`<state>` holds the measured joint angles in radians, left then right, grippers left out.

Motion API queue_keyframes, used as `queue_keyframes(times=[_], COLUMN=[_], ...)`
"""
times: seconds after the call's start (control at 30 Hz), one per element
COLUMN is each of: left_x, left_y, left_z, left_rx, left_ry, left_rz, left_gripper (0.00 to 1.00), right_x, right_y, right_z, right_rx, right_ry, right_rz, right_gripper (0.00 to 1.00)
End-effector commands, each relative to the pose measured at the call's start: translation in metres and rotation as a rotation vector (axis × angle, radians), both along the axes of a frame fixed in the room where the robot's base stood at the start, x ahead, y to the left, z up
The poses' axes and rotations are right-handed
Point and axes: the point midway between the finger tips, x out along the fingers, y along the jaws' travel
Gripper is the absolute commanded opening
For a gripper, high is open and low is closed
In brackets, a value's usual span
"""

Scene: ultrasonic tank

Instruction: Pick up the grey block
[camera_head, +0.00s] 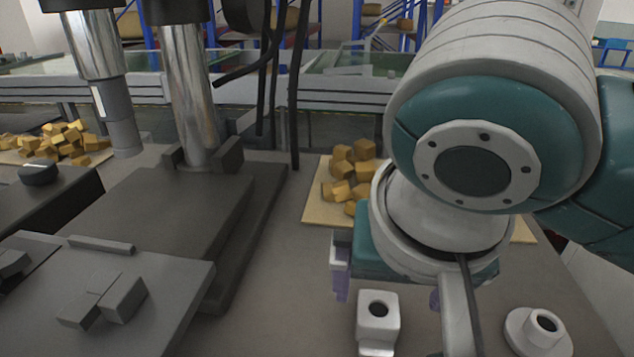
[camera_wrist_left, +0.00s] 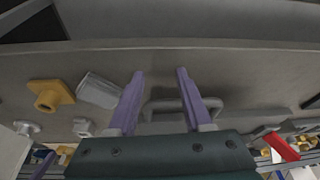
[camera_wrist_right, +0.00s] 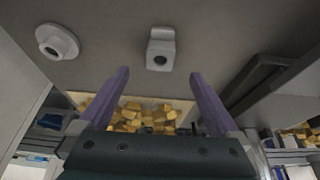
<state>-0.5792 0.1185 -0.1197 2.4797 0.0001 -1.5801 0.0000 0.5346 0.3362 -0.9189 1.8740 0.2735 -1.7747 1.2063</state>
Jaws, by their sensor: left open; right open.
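A light grey block (camera_head: 378,322) with a dark round hole stands on the grey table at the front, just below my right gripper (camera_head: 388,292). In the right wrist view the same block (camera_wrist_right: 160,50) lies beyond the fingertips, in line with the gap between them. My right gripper is open, its purple fingers apart and nothing between them. My left gripper (camera_wrist_left: 160,74) is open and empty in the left wrist view and cannot be seen in the head view. Smaller dark grey blocks (camera_head: 122,298) sit on a grey plate at the left.
A round grey flange (camera_head: 540,332) stands right of the holed block. Yellow blocks (camera_head: 345,172) lie in a pile on a tan board behind. A dark machine base with a metal column (camera_head: 190,90) stands to the left. A yellow flanged part (camera_wrist_left: 50,96) shows in the left wrist view.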

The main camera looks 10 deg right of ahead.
Motion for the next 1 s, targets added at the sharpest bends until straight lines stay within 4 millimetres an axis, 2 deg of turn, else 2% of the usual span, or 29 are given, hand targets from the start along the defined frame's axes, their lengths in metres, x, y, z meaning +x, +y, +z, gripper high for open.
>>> queue_keyframes(times=[0.2, 0.43, 0.7, 1.0], left_x=[0.0, 0.0, 0.0, 0.0], left_y=[0.001, 0.002, 0.002, 0.0], left_z=[-0.013, -0.019, -0.034, -0.033], left_rx=[0.004, 0.007, 0.007, 0.0], left_ry=[0.0, 0.0, 0.0, 0.0], left_rz=[-0.003, -0.004, -0.004, 0.0], left_gripper=[0.5, 0.5, 0.5, 0.5], right_x=[0.013, 0.023, 0.041, 0.043], right_y=[-0.006, -0.008, -0.012, -0.013], right_z=[-0.03, -0.05, -0.085, -0.087], right_rx=[-0.008, -0.007, -0.006, -0.004], right_ry=[-0.002, -0.002, -0.003, -0.004], right_rz=[-0.013, -0.011, -0.01, -0.008], right_gripper=[0.98, 0.98, 0.98, 0.98])
